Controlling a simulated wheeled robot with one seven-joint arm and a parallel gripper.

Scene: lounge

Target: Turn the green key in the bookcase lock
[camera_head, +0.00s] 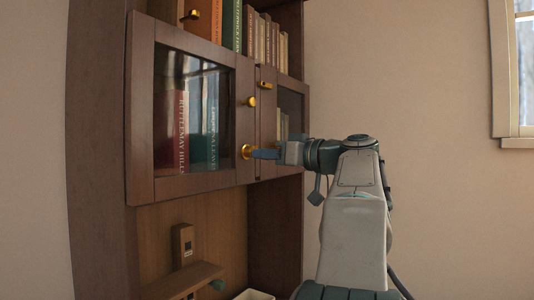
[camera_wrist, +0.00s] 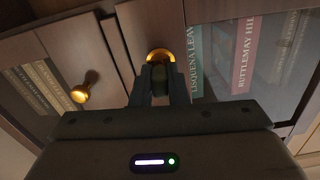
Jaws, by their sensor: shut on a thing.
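The bookcase (camera_head: 95,150) has two glazed wooden doors side by side. A round brass lock (camera_head: 247,151) sits low on the inner edge of the left door (camera_head: 195,188); it also shows in the wrist view (camera_wrist: 160,53). My gripper (camera_head: 264,154) is at the lock, coming from the right. In the wrist view its fingers (camera_wrist: 159,88) are shut on the dark green key (camera_wrist: 159,74), right in front of the brass ring. Most of the key is hidden between the fingers. The key's shaft cannot be seen.
Brass knobs stick out nearby (camera_head: 252,102), on the right door (camera_head: 265,85) and higher up (camera_head: 193,14). Books stand behind the glass and on the open shelf above. Below are a small wooden shelf (camera_head: 185,281), a green knob-like thing (camera_head: 217,285) and a pale container (camera_head: 254,295).

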